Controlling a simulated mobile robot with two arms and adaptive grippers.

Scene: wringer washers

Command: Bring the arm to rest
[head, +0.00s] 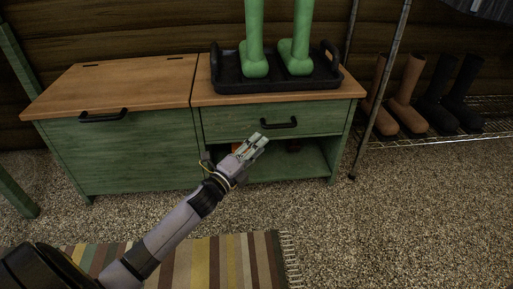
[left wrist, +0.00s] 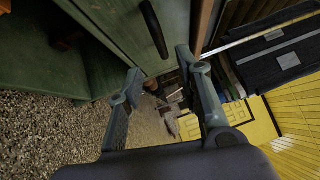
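My left arm reaches up from the lower left of the head view. Its gripper (head: 258,141) is in front of the green cabinet (head: 120,155), just below the drawer handle (head: 279,124). In the left wrist view the two fingers (left wrist: 159,62) stand apart with nothing held between them, so the gripper is open. The black handle (left wrist: 154,30) shows beyond the fingers, on the green front. Whether the fingers touch the cabinet I cannot tell. My right gripper is in neither view.
A black tray (head: 226,80) with green boots (head: 255,68) stands on the wooden top. Below the drawer (head: 235,122) is an open shelf, partly hidden by my gripper. A thin post (head: 374,110) and a boot rack (head: 470,137) stand right. A striped rug (head: 235,265) lies in front.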

